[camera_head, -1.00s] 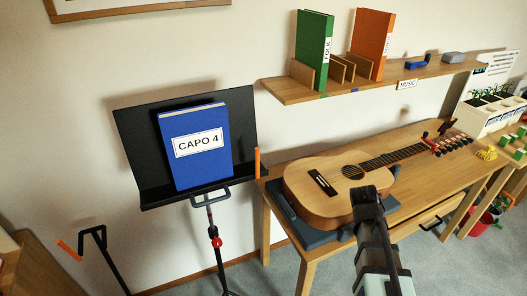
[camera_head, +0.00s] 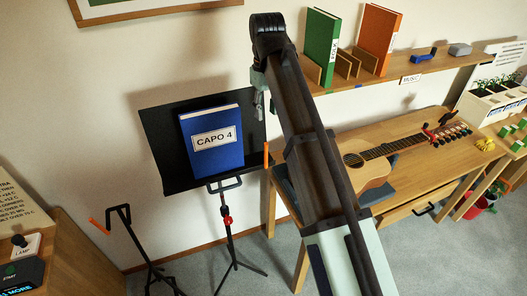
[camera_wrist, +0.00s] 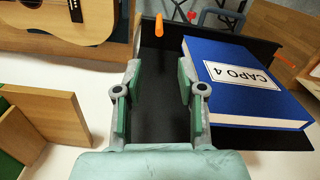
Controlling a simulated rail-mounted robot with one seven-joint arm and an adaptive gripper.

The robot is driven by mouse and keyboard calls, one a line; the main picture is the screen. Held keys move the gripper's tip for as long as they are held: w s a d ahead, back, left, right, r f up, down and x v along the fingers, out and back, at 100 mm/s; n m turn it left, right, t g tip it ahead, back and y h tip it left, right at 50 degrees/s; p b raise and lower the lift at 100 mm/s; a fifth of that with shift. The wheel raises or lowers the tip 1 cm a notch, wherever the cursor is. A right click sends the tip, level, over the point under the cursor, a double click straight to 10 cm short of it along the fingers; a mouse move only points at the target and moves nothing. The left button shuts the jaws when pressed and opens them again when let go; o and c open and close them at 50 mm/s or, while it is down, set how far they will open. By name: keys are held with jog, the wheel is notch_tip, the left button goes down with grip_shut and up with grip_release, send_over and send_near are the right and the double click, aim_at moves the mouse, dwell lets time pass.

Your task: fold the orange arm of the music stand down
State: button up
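The music stand (camera_head: 158,135) is a black tilted desk on a thin tripod, left of centre in the head view. Its orange arm (camera_head: 266,155) stands upright at the desk's lower right edge; it also shows in the wrist view (camera_wrist: 159,25), beyond my fingertips. A blue book marked CAPO 4 (camera_head: 213,153) rests on the desk; in the wrist view it lies to the right (camera_wrist: 245,85). My gripper (camera_wrist: 158,72) is open and empty, above the black desk and apart from the orange arm. In the head view my arm hides most of the gripper.
A wall shelf (camera_head: 430,68) with green and orange binders is close to my arm. A guitar (camera_head: 365,170) lies on the wooden table (camera_head: 430,175), partly hidden by my arm. A black stand with an orange tip (camera_head: 125,215) is left of the music stand.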

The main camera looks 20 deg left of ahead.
aim_at(266, 153)
notch_tip(266, 153, down, 17)
jog(key=shift+r+p, duration=0.1)
jog(key=shift+p, duration=1.15)
grip_shut()
